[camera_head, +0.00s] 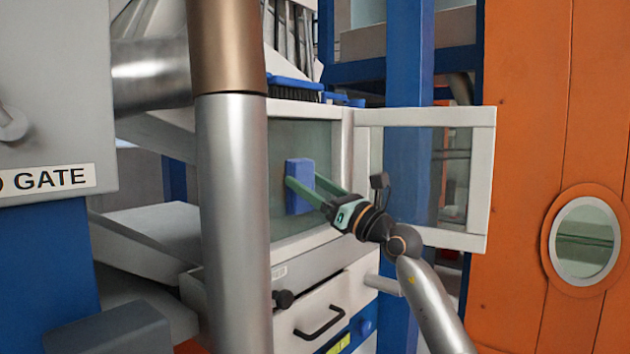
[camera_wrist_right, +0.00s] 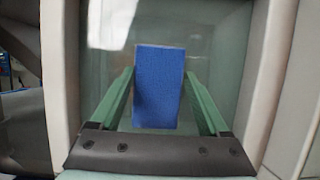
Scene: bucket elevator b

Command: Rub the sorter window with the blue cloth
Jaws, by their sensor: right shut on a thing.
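The blue cloth (camera_head: 299,200) looks like a flat block-shaped pad. My right gripper (camera_head: 304,182) is shut on it, with a green finger at each side. The cloth is at the sorter window (camera_head: 295,138), a greenish glass pane in a white frame, and appears to lie against the glass. In the right wrist view the cloth (camera_wrist_right: 159,95) is upright between the fingers, in front of the glass (camera_wrist_right: 222,55). Whether it touches the glass all over cannot be told. My left gripper is not in view.
A hinged glass-paned door (camera_head: 488,180) stands open right of the window. A thick metal pipe (camera_head: 233,220) rises at left. A brush (camera_head: 292,90) lies on top of the machine. Below the window is a drawer with a black handle (camera_head: 320,322).

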